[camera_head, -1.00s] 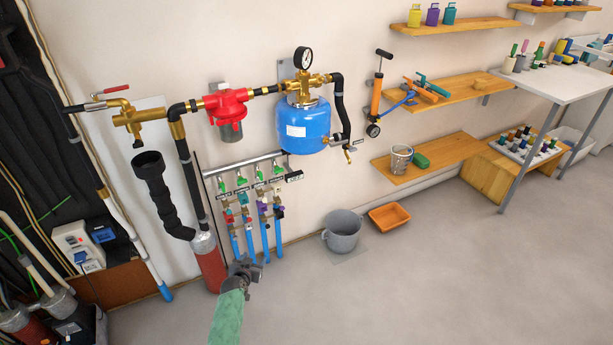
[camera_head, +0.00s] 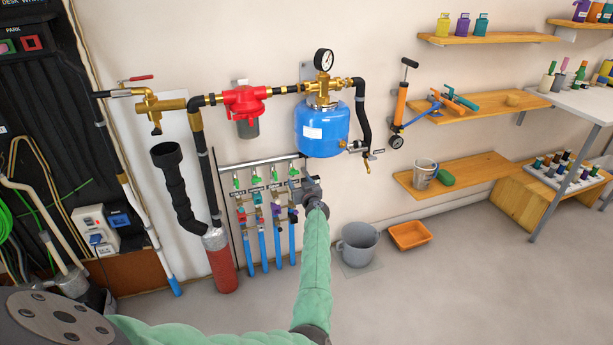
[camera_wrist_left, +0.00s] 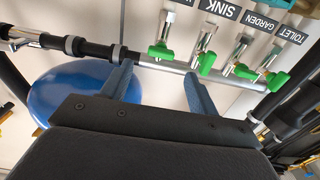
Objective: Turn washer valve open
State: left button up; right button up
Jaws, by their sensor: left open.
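A row of green-handled valves hangs from a grey manifold pipe (camera_head: 262,159) on the wall. The washer valve (camera_wrist_left: 160,50) is the leftmost green handle in the left wrist view; its own label is mostly cut off, while the other labels read SINK, GARDEN and TOILET. In the head view it is the rightmost green handle (camera_head: 294,171), just above my gripper. My left gripper (camera_head: 299,188) is open and empty in front of the manifold's right end. In the left wrist view its two blue fingers (camera_wrist_left: 158,78) stand apart, with the washer handle between and beyond their tips. Contact cannot be told.
A blue tank (camera_head: 322,130) with a gauge hangs just above right of the gripper. Coloured fittings and blue pipes (camera_head: 262,248) run below the valves. A grey bucket (camera_head: 358,245) and an orange tray (camera_head: 409,235) stand on the floor to the right.

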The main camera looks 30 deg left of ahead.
aim_at(295, 173)
pick_arm(q)
jog(key=x, duration=0.5)
jog(key=shift+w+a+b, duration=0.3)
jog(key=shift+b, duration=0.1)
jog(key=shift+x, duration=0.9)
pick_arm(e)
jog(key=shift+w+a+f, duration=0.2)
jog(key=shift+a+f, duration=0.6)
pick_arm(q)
jog(key=c, duration=1)
